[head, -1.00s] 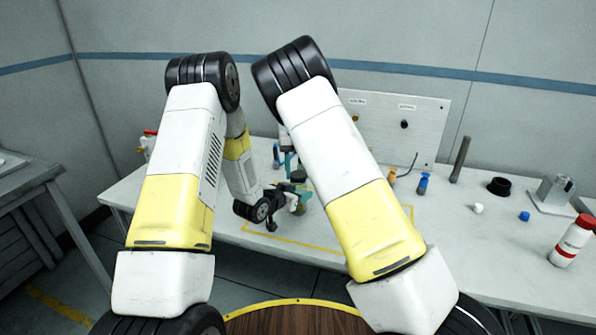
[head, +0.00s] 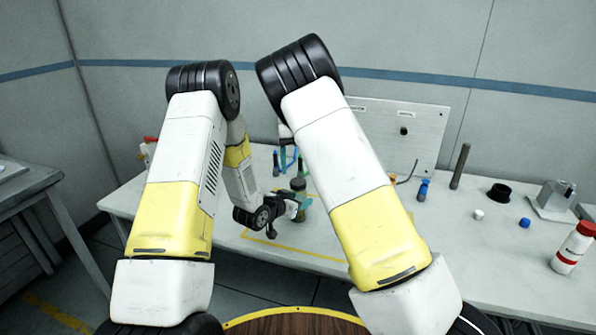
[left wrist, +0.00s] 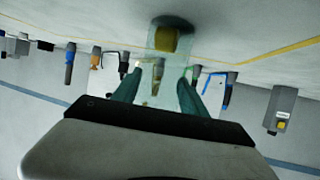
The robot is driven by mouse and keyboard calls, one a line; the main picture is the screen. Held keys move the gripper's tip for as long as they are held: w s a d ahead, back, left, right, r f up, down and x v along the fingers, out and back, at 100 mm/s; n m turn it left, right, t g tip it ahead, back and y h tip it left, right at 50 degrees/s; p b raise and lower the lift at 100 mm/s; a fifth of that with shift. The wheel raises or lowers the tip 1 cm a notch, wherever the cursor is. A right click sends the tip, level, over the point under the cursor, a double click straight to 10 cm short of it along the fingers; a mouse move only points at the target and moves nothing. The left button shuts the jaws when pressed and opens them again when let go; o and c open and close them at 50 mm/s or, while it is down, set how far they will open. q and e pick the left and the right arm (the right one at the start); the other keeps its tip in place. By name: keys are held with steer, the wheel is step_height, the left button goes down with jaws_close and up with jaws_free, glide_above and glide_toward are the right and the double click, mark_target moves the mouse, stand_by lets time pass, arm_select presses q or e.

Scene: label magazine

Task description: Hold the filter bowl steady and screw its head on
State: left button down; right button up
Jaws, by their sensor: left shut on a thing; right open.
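The filter bowl (head: 304,203) is a translucent green cup above the table. In the left wrist view it is a clear body (left wrist: 170,60) with a yellow part inside. My left gripper (head: 297,208) is shut on it from the left; its green fingers (left wrist: 160,90) lie along both sides. The dark grey filter head (head: 298,184) shows at the top of the bowl; I cannot tell whether it is threaded on. My right arm hides part of the area.
A yellow outline (head: 290,254) marks the table around the bowl. Blue bottle (head: 423,190), dark rod (head: 460,166), black ring (head: 499,193), blue cap (head: 525,223) and red-capped bottle (head: 572,248) stand at the right. An upright panel (head: 425,130) is behind.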

steer(key=shift+c, duration=0.3)
steer(key=n, duration=0.4)
steer(key=shift+n, duration=0.3)
steer(key=n, duration=0.6)
steer(key=shift+s+r+n, duration=0.1)
steer(key=shift+n, duration=0.3)
steer(key=n, duration=0.4)
steer(key=shift+r, duration=0.1)
steer(key=n, duration=0.7)
steer(key=shift+r, duration=0.2)
steer(key=n, duration=0.7)
steer(key=shift+r, duration=0.3)
steer(key=n, duration=0.4)
steer(key=shift+r+n, duration=0.2)
steer(key=shift+n, duration=0.1)
steer(key=n, duration=0.4)
steer(key=shift+r, duration=0.3)
steer(key=n, duration=0.6)
steer(key=shift+r+n, duration=0.3)
steer(key=shift+r, duration=0.05)
